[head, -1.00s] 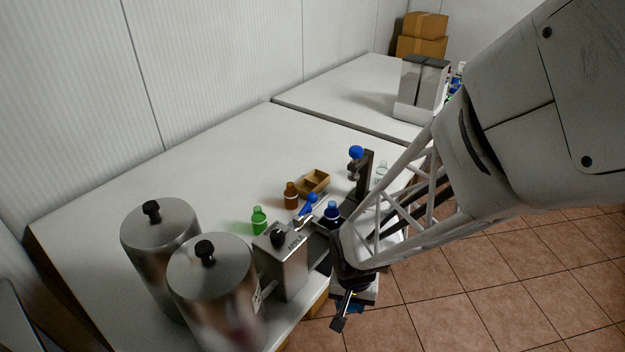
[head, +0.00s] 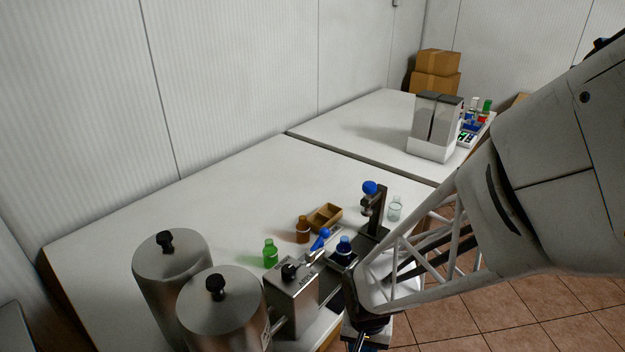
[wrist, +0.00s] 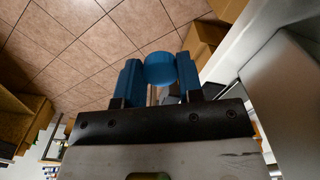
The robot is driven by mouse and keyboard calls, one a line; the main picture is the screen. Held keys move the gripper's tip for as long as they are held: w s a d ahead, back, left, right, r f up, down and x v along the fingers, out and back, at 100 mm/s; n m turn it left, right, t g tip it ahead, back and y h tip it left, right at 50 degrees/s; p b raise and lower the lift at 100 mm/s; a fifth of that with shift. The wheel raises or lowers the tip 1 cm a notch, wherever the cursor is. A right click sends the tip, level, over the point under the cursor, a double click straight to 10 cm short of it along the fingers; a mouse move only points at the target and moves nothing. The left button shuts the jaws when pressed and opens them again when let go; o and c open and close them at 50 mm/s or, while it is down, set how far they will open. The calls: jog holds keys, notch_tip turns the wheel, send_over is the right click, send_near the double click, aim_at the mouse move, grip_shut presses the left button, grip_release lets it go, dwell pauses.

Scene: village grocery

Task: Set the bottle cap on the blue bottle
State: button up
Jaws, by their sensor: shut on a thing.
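My gripper (wrist: 160,80) has blue fingers and is shut on a blue round bottle cap (wrist: 160,67), held between the fingertips with open floor beyond it. In the head view my gripper is low, at the bottom edge and mostly cut off; the cap cannot be made out there. The small dark-blue bottle (head: 344,246) stands upright on the near bench, beside a metal box with a blue lever, above and to the left of my gripper in the picture. The bottle cannot be made out in the wrist view.
A metal box (head: 291,301), green bottle (head: 270,254), brown bottle (head: 303,230), wooden tray (head: 337,214) and blue-knobbed press (head: 374,212) crowd the bottle. Two steel canisters (head: 221,310) stand front left. The bench's (head: 180,215) back left is clear.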

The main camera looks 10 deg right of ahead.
jog(key=w+r+n, duration=0.3)
jog(key=w+r, duration=0.2)
jog(key=w, duration=0.5)
jog(key=w+r+n, duration=0.4)
jog(key=w+r, duration=0.1)
jog(key=w, duration=0.5)
notch_tip(320, 180, up, 2)
jog(key=n, duration=0.1)
send_over(346, 239)
jog(key=shift+s+a, duration=0.1)
jog(key=shift+s, duration=0.3)
jog(key=shift+w+n, duration=0.3)
jog(key=shift+w, duration=0.1)
jog(key=shift+f, duration=0.25)
jog(key=shift+f, duration=2.4)
jog(key=shift+f, duration=0.75)
jog(key=o, duration=1.4)
jog(key=shift+c, duration=0.2)
jog(key=shift+r, duration=0.2)
